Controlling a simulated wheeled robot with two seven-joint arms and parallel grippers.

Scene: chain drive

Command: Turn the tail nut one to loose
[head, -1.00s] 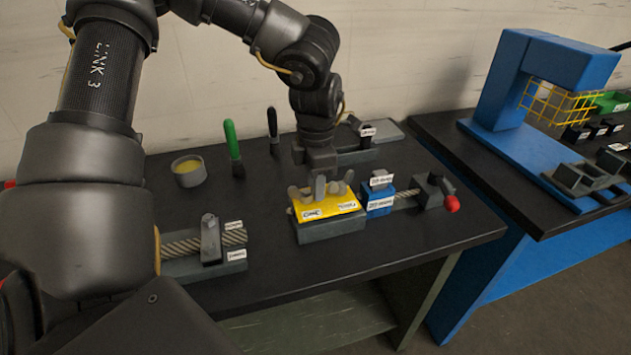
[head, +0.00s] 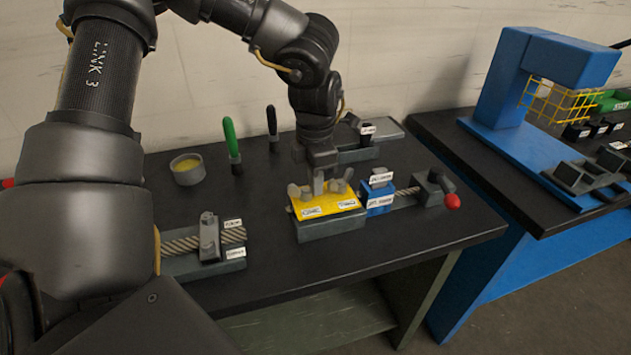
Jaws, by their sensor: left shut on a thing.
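A yellow-topped block (head: 326,205) sits near the middle of the black table in the head view. Several grey upright nut-like tabs (head: 294,190) stand along its top. Their labels are too small to read, so I cannot tell for sure which is tail nut one. My left gripper (head: 319,184) points down over the block's back middle and is shut on one of these tabs, taken as the tail nut. The gripper's fingers and the tabs overlap, so the grip is partly hidden. My right gripper is not in view.
A blue block (head: 379,195) and a red-knobbed clamp (head: 452,202) are right of the yellow block. A clamp with a chain (head: 210,238) is at left. A yellow-filled bowl (head: 188,170) and a green-handled tool (head: 231,143) stand behind. The front table area is clear.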

